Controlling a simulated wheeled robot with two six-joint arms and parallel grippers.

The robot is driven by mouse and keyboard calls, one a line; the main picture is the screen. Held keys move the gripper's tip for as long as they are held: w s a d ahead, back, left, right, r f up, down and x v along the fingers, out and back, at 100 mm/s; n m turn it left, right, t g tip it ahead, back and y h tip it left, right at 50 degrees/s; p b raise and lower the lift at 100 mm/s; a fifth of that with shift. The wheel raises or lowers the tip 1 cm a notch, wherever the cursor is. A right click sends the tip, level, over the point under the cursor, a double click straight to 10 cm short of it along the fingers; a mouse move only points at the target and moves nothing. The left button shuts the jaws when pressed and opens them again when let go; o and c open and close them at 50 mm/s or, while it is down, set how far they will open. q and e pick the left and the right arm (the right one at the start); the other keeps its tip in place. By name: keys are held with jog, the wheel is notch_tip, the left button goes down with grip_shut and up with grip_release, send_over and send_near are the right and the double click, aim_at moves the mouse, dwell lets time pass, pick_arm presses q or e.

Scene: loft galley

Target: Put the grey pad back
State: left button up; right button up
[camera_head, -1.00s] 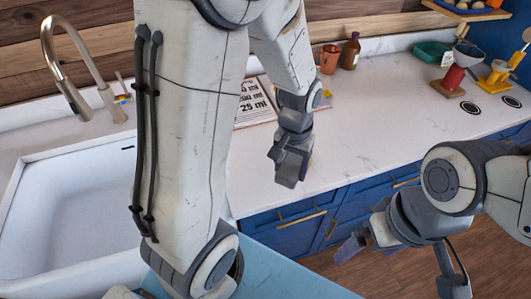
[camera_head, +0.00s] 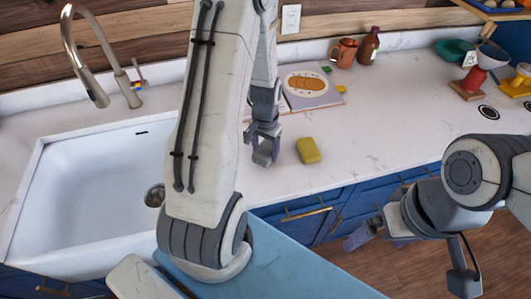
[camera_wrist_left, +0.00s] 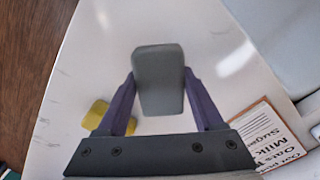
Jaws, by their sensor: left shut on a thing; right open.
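The grey pad (camera_wrist_left: 160,80) is a small rounded block. In the left wrist view it sits between the two purple fingers of my left gripper (camera_wrist_left: 160,103), which is shut on it. The sponge also shows in the left wrist view (camera_wrist_left: 95,113), partly behind a finger. My right gripper (camera_head: 363,236) is open and empty, in front of the blue cabinets.
The sink (camera_head: 90,190) with its tap (camera_head: 98,92) is at the left. The counter (camera_head: 400,115) right of the sponge is clear.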

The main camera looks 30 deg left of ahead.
pick_arm(q)
notch_tip(320, 180, down, 2)
jog(key=shift+f, duration=0.15)
jog(key=shift+f, duration=0.2)
jog(key=o, duration=1.2)
jog(key=shift+r, duration=0.1)
